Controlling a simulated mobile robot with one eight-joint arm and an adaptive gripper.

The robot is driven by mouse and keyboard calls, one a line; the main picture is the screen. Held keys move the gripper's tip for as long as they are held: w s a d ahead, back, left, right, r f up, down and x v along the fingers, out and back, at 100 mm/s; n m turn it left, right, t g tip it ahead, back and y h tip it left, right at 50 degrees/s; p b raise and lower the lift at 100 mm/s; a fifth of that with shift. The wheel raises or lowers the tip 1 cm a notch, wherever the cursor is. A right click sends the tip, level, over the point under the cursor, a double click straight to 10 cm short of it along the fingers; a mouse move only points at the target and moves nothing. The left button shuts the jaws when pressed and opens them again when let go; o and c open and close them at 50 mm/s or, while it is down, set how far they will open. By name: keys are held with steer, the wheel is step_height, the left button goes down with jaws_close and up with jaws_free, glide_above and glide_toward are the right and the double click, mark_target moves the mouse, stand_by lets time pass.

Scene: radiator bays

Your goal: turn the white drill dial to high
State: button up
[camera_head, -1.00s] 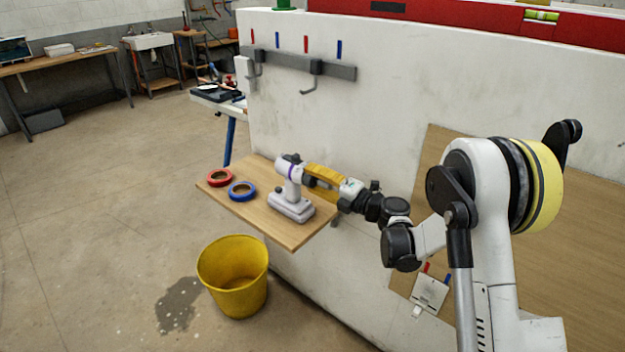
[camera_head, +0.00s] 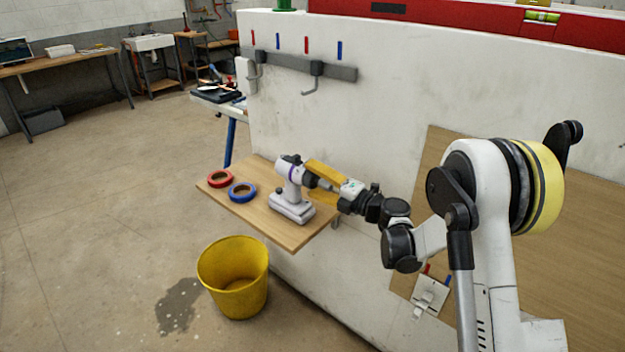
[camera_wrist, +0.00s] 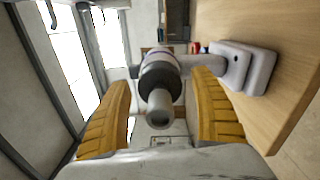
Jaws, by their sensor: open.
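The white drill (camera_head: 291,190) stands upright on its battery base on a wooden shelf (camera_head: 278,233). Its nose points right, toward my gripper (camera_head: 318,186). In the wrist view, the drill's nose (camera_wrist: 159,112) points at the camera, between the two fingers (camera_wrist: 160,115), with visible gaps on both sides. A dark collar (camera_wrist: 160,78) sits behind the grey nose. The drill's grey base (camera_wrist: 247,68) lies to the right. I cannot make out the dial's marks or setting.
A red tape roll (camera_head: 220,178) and a blue tape roll (camera_head: 242,191) lie on the shelf left of the drill. A yellow bucket (camera_head: 234,276) stands on the floor below. A white wall (camera_head: 400,100) rises close behind the shelf.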

mark_target(331, 188)
steer(key=v, duration=0.7)
steer(key=shift+s+d, duration=0.15)
